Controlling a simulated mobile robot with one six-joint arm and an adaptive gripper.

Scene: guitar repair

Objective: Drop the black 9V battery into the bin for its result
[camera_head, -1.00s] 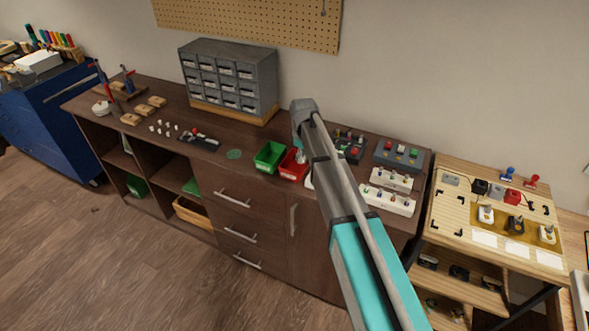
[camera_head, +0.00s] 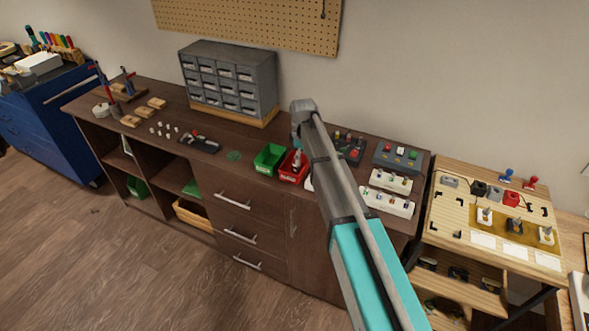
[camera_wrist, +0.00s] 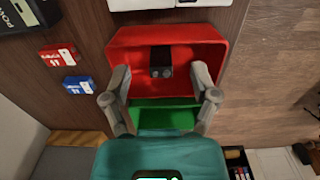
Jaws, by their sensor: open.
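A black 9V battery (camera_wrist: 161,62) is at the red bin (camera_wrist: 205,50) in the wrist view, its terminal end facing the camera. It looks to be inside the bin, past my fingertips. My gripper (camera_wrist: 160,75) is open, with a finger on each side and a gap between each finger and the battery. In the head view my gripper (camera_head: 298,160) is over the red bin (camera_head: 288,176), and the battery cannot be made out there. A green bin (camera_head: 268,160) stands beside the red one; it also shows in the wrist view (camera_wrist: 165,117).
A grey drawer cabinet (camera_head: 228,82) stands at the back of the brown bench. A dark panel with buttons (camera_head: 398,155) and white racks (camera_head: 386,200) lie right of the bins.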

